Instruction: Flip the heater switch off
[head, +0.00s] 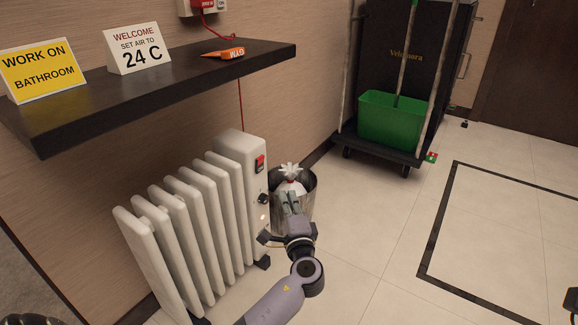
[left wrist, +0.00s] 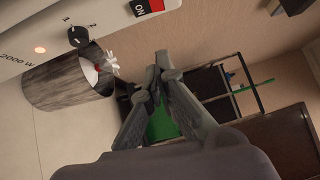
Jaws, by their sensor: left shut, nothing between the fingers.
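The white oil heater (head: 205,215) stands on the floor below the shelf. Its red rocker switch (head: 260,163) is high on the end panel, above a dark knob (head: 263,198) and a small glowing light (head: 263,217). In the left wrist view, the red switch (left wrist: 152,4) is cut by the top edge, beside a label reading ON. My left gripper (head: 288,198) is shut and empty. It is to the right of the heater's end panel, below the switch and apart from it. The left wrist view shows its fingertips (left wrist: 161,68) together.
A metal bin (head: 308,205) with a white bag stands behind my left gripper. A dark shelf (head: 150,92) with signs overhangs the heater. A cart with a green bucket (head: 393,120) stands at the back.

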